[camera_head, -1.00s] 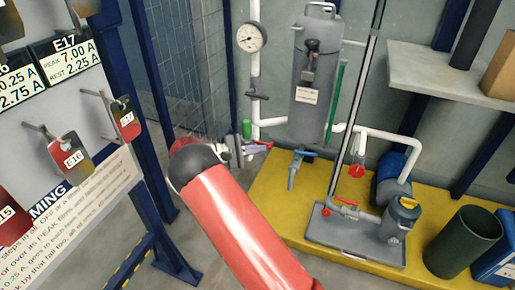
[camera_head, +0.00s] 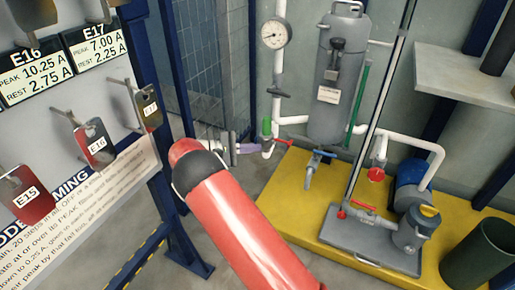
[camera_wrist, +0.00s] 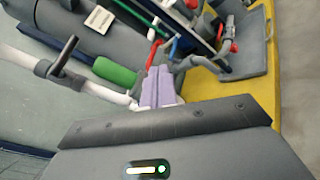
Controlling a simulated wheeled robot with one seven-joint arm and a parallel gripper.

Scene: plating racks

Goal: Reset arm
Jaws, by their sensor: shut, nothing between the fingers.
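My gripper (camera_head: 240,149) is at the end of my red arm, in the middle of the head view. In the wrist view its pale purple fingers (camera_wrist: 157,87) lie side by side, shut with nothing between them. The gripper points right, toward the pipework. In the head view it appears close to the green fitting (camera_head: 266,127) and the red valve handle (camera_head: 291,120); I cannot tell the exact gap. In the wrist view the green fitting (camera_wrist: 114,72) is just left of the fingers and the red handle (camera_wrist: 153,52) just beyond them.
At left is a board with hanging tags E15 (camera_head: 28,192), E16 (camera_head: 97,147) and E17 (camera_head: 149,108). A grey tank (camera_head: 340,75), a gauge (camera_head: 276,33) and a pump (camera_head: 410,228) stand around the yellow platform (camera_head: 290,205). Grey floor shows below my arm.

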